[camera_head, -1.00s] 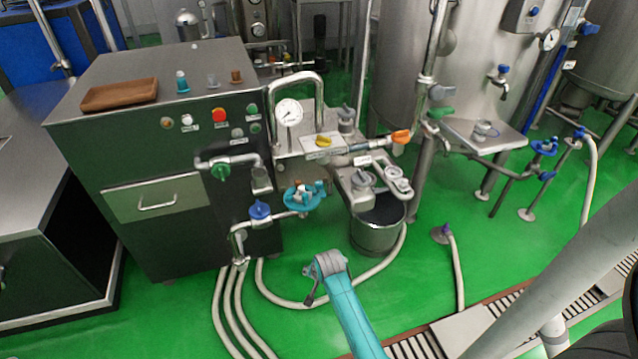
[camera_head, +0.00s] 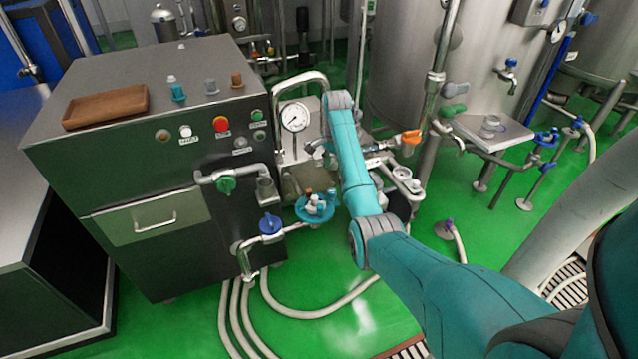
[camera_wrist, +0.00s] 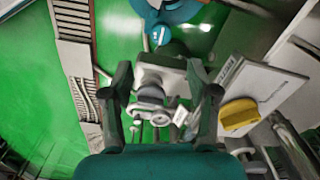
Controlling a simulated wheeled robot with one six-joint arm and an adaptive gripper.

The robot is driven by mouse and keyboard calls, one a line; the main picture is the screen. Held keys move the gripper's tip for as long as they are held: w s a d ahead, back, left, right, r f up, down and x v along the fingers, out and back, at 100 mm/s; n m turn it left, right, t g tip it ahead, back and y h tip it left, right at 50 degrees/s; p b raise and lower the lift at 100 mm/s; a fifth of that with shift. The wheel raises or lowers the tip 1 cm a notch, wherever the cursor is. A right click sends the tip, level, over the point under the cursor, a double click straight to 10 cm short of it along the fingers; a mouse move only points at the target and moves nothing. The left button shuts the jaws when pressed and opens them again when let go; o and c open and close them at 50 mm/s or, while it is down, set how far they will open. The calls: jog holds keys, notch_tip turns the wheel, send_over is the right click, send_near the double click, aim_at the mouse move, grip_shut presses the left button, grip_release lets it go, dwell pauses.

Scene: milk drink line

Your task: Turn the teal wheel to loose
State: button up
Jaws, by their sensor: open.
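The teal wheel (camera_head: 315,209) sits on the pipework at the front right of the steel cabinet in the head view. Paler and brown knobs stand out around its middle. My gripper (camera_head: 316,149) is above and beyond the wheel in the picture, apart from it, partly hidden by my wrist. In the wrist view the two fingers of my gripper (camera_wrist: 165,108) are spread, with nothing held between them. A teal rounded shape (camera_wrist: 180,10) is cut off at the top of that view; I cannot tell whether it is the wheel.
A blue valve handle (camera_head: 270,224) and a green one (camera_head: 226,185) are left of the wheel. A gauge (camera_head: 295,117) stands behind. A yellow handle (camera_wrist: 240,113) is right of my fingers in the wrist view. Hoses (camera_head: 310,312) lie on the green floor.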

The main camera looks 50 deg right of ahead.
aim_at(332, 191)
notch_tip(332, 191, down, 10)
jog(key=shift+w+d+f, duration=0.1)
jog(key=shift+w+f, duration=0.05)
jog(key=shift+f, duration=0.1)
dwell(0.4)
grip_shut()
